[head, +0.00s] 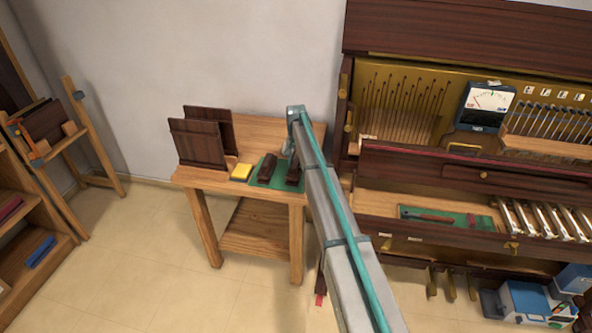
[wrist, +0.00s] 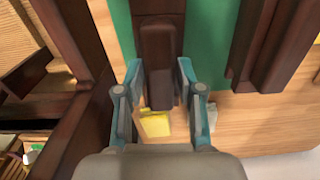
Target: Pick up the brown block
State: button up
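Two dark brown blocks lie on a green mat (head: 255,183) on the small wooden table in the head view, a left one (head: 267,166) and a right one (head: 293,173). In the wrist view one brown block (wrist: 158,50) is centred ahead of my gripper (wrist: 162,76), its near end between the fingers. The fingers are spread and hold nothing. I cannot tell whether they touch the block. The second brown block (wrist: 275,45) is to the right. In the head view my gripper (head: 288,148) is largely hidden by my arm.
Dark upright panels (head: 198,145) stand at the table's left. The open piano (head: 440,175) stands close on the right. The wooden table (head: 205,177) has bare front space.

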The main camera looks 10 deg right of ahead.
grip_shut()
jog(key=shift+r, duration=0.2)
